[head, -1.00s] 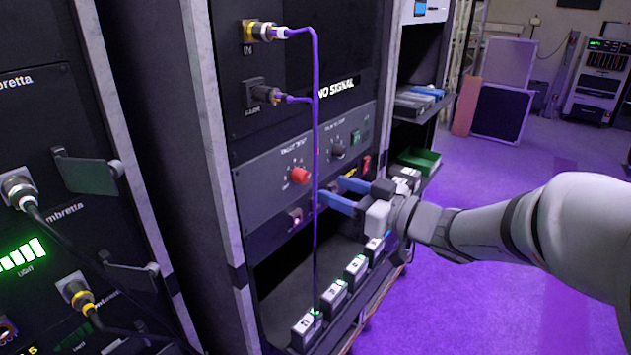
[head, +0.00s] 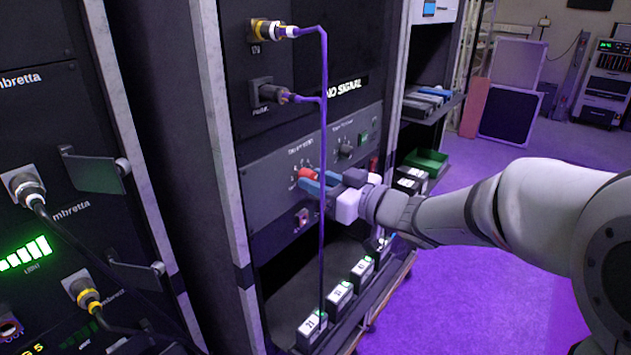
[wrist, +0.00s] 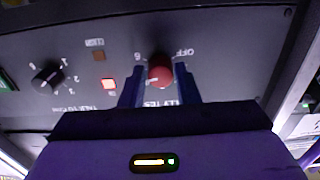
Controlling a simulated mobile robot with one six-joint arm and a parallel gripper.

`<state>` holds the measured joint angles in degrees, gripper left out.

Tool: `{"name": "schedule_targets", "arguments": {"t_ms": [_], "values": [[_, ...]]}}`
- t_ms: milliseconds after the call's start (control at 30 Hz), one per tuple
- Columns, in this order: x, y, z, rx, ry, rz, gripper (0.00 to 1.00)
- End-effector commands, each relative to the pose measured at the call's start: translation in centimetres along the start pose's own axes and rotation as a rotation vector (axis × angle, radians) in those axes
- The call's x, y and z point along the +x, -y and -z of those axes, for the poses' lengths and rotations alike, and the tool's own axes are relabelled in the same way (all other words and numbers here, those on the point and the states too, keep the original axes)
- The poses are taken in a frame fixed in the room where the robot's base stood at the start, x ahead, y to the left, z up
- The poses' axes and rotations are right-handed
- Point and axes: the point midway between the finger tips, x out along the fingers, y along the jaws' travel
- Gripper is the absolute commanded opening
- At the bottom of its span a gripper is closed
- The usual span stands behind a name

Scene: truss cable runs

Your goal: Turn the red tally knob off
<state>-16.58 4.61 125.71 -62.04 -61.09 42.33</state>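The red tally knob (wrist: 160,72) sits on a grey panel between my two blue fingers in the wrist view. It also shows in the head view (head: 306,173), partly covered by the fingers. My gripper (wrist: 160,80) straddles the knob, one finger on each side. A narrow gap seems to show beside each finger, so it looks open around the knob. In the head view my gripper (head: 314,182) is at the panel. White lettering around the knob includes OFF, at its upper right in the wrist view. The knob's pointer mark is not clear.
A purple cable (head: 323,130) hangs in front of the panel, close to my gripper. Several battery-like blocks (head: 338,296) stand on the shelf below. Open floor lies to the right.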

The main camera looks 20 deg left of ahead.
Motion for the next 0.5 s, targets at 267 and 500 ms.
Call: {"name": "schedule_targets", "arguments": {"t_ms": [267, 500], "values": [[0.01, 0.01, 0.02, 0.0, 0.0, 0.0, 0.06], [0.23, 0.23, -0.03, -0.015, -0.001, 0.004, 0.03]]}}
